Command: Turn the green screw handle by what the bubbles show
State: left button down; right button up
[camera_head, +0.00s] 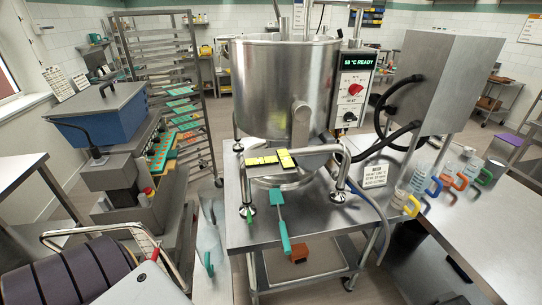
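A smaller green piece (250,215) is by the stand's left front foot. Two yellow bubble levels, the left one (261,160) and the right one (286,158), sit on the stand's front bar below the steel kettle (280,90). Their bubbles are too small to read. Neither of my grippers is in view.
The steel table (300,232) carries the kettle stand, a small sign (375,176) and a bent hose. Measuring jugs with coloured handles (436,184) stand at right. A blue-hopper machine (105,115) and a tray rack (175,85) are at left. A brown block (299,255) is below the table's front edge.

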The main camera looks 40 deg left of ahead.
aim_at(249, 214)
jog(key=u, duration=1.2)
